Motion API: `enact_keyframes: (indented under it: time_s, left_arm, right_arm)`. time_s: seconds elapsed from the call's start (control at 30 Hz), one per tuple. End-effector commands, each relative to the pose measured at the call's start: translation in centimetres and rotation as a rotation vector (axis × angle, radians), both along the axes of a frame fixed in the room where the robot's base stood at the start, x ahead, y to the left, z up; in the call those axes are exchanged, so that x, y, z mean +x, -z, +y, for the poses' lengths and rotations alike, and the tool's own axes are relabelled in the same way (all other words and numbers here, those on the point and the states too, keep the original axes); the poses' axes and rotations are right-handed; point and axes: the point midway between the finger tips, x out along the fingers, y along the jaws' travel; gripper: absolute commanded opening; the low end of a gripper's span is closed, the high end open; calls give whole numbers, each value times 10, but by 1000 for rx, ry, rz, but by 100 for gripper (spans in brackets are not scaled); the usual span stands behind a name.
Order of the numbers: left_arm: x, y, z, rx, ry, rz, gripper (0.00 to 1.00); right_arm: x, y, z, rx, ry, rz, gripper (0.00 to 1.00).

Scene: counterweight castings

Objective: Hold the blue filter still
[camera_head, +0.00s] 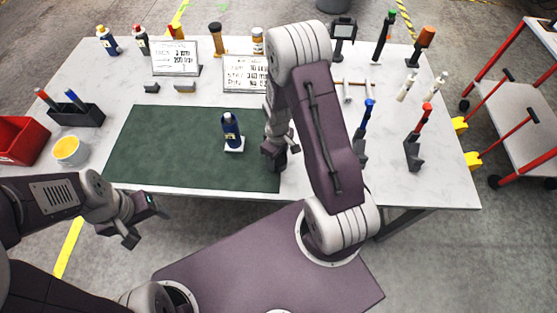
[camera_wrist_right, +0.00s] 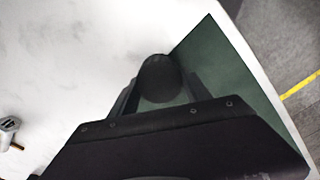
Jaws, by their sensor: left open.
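A dark blue bottle-shaped piece, which I take for the blue filter (camera_head: 231,130), stands upright on a small white pad (camera_head: 235,149) on the green mat (camera_head: 165,150). My left gripper (camera_head: 143,222) is open and empty in front of the table's near edge, apart from the filter. My right gripper (camera_head: 275,154) is low near the mat's right edge, a short way right of the filter. In the right wrist view a dark rounded thing (camera_wrist_right: 160,80) shows between the fingers of my right gripper (camera_wrist_right: 160,100). I cannot tell what it is or whether the fingers touch it.
A yellow-topped tub (camera_head: 69,151), a red bin (camera_head: 20,140) and a dark pen holder (camera_head: 76,115) are at the left. Blue-handled (camera_head: 364,128) and red-handled (camera_head: 415,145) tools stand at the right. Printed cards (camera_head: 175,57) stand at the back. The mat's left half is clear.

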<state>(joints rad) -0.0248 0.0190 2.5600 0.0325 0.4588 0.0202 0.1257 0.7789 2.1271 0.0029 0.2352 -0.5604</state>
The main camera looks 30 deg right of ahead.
Motion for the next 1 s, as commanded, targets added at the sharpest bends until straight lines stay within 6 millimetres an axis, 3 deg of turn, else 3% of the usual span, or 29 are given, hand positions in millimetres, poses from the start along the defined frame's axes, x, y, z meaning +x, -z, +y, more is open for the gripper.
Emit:
enact_keyframes:
  time_s: [0.37, 0.6, 1.0]
  left_arm:
    - [0, 1, 0, 0, 0, 0, 71]
    - [0, 4, 0, 0, 0, 0, 71]
    - [0, 10, 0, 0, 0, 0, 71]
  right_arm:
    - [1, -5, 0, 0, 0, -2, 17]
    - [2, -42, 0, -2, 0, -8, 17]
    - [-93, -98, 17, -1, -1, -5, 17]
